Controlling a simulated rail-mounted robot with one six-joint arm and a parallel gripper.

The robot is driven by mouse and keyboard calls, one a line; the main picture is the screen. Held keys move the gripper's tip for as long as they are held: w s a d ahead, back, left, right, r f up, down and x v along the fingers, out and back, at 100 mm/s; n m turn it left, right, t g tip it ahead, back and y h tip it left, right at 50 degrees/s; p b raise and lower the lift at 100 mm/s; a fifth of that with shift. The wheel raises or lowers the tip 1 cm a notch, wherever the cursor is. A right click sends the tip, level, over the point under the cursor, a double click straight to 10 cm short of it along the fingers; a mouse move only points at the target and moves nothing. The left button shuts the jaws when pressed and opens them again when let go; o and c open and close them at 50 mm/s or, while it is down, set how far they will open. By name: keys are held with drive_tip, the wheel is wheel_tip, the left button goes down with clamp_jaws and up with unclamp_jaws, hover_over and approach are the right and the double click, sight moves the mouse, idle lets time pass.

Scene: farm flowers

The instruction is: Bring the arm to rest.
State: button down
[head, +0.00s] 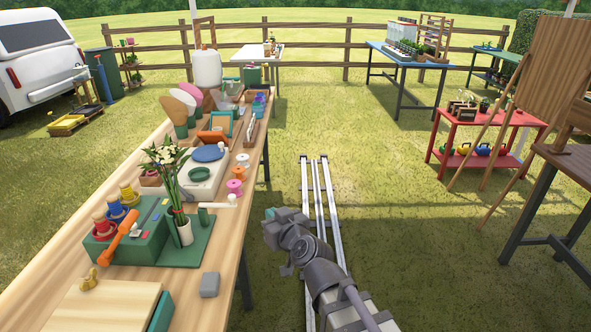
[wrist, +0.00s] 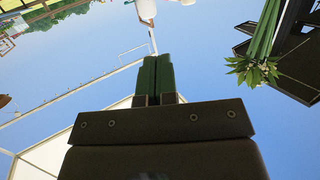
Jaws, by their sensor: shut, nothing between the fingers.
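My arm reaches up from the lower right of the head view, beside the long wooden table (head: 232,235). Its end is folded over the rails, and its fingers are too small to make out clearly there. In the wrist view my gripper (wrist: 156,60) shows two green fingers side by side, shut and empty against the sky. A bunch of white flowers with green stems (head: 172,172) stands in a white holder on the table, left of my arm. It also shows tilted over at the upper right of the wrist view (wrist: 266,62).
A green stand with coloured spools (head: 128,240), an orange tool (head: 119,236) and a grey block (head: 209,284) are on the near table. The rails (head: 318,190) run ahead over clear grass. A red cart (head: 480,140) and an easel (head: 505,125) stand at right.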

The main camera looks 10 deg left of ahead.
drive_tip(key=s+d+f+g+h, duration=0.2)
drive_tip(key=s+f+g, duration=0.45)
drive_tip(key=f, duration=0.25)
drive_tip(key=s+d+f+m+g+h, duration=0.3)
drive_tip(key=d+m+h, duration=0.1)
drive_tip(key=d, duration=0.9)
drive_tip(key=s+d+f+m+g+h, duration=0.2)
drive_tip(key=d+m+g+h, duration=0.15)
drive_tip(key=d, duration=1.05)
wheel_tip(320, 180, up, 12)
drive_tip(key=p, duration=1.2)
drive_tip(key=shift+d, duration=0.35)
